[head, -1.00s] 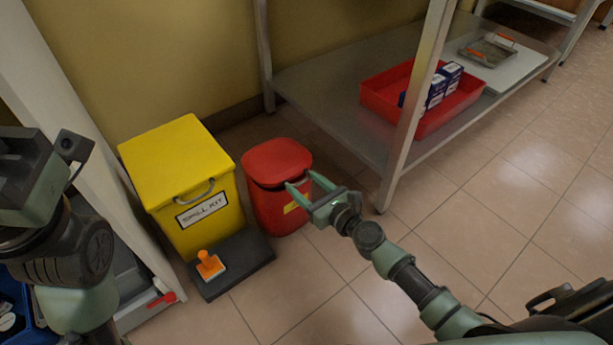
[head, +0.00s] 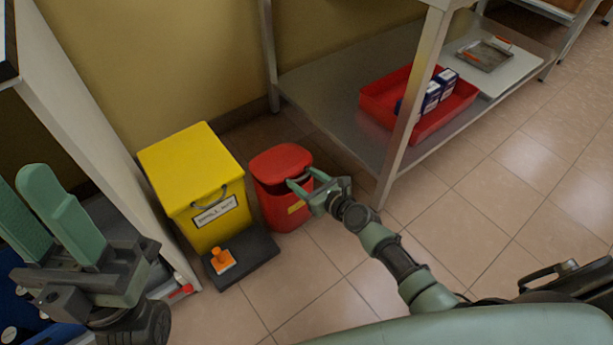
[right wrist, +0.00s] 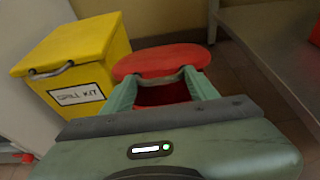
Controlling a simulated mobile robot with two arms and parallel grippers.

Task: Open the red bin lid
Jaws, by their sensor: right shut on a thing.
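A metal shelf (head: 330,105) with a red tray (head: 372,101) is at right. The tiled floor at right is clear.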

